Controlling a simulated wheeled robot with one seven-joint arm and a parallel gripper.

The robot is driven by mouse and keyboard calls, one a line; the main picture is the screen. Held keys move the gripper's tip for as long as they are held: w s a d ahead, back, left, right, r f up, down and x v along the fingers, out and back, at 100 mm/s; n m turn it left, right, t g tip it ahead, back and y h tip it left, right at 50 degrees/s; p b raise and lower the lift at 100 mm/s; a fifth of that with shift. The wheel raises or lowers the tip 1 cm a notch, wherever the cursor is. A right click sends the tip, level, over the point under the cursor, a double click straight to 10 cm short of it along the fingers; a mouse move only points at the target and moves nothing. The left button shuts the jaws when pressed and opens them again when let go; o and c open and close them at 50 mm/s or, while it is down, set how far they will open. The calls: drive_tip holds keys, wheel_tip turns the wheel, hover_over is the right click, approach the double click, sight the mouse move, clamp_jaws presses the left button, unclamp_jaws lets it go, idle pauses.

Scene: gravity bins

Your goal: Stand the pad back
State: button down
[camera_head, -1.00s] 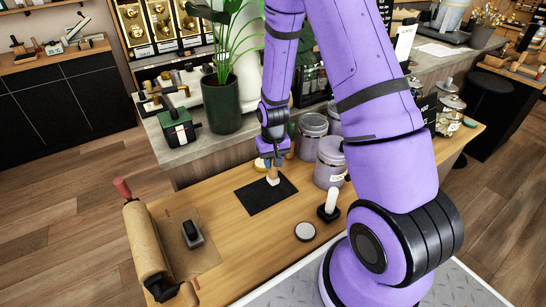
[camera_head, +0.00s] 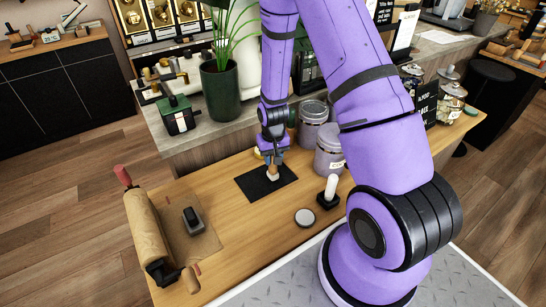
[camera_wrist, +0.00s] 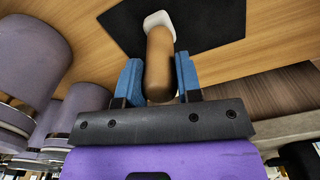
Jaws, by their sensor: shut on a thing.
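My gripper (camera_head: 272,158) is shut on a short brown wooden handle with a white foot, which I take to be the pad (camera_head: 272,175). In the wrist view the handle (camera_wrist: 159,65) stands between the blue fingers, with the white foot (camera_wrist: 158,19) at its far end. The pad is over the black mat (camera_head: 252,187) on the wooden table. In the head view the foot is at or just above the mat; I cannot tell whether it touches. The fingers hide part of the handle.
Lidded lilac jars (camera_head: 329,158) stand close to the right of my gripper. A white-handled tool with a black base (camera_head: 329,191) and a round white-topped disc (camera_head: 305,217) are nearer. A paper roll (camera_head: 150,235) and dark block (camera_head: 193,220) are left. A potted plant (camera_head: 221,92) stands behind.

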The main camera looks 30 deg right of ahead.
drive_tip(key=shift+f, duration=0.7)
idle(0.4)
drive_tip(key=c, duration=0.7)
unclamp_jaws()
drive_tip(key=shift+r, duration=0.15)
wheel_tip(320, 180, up, 10)
drive_tip(key=shift+r, duration=0.25)
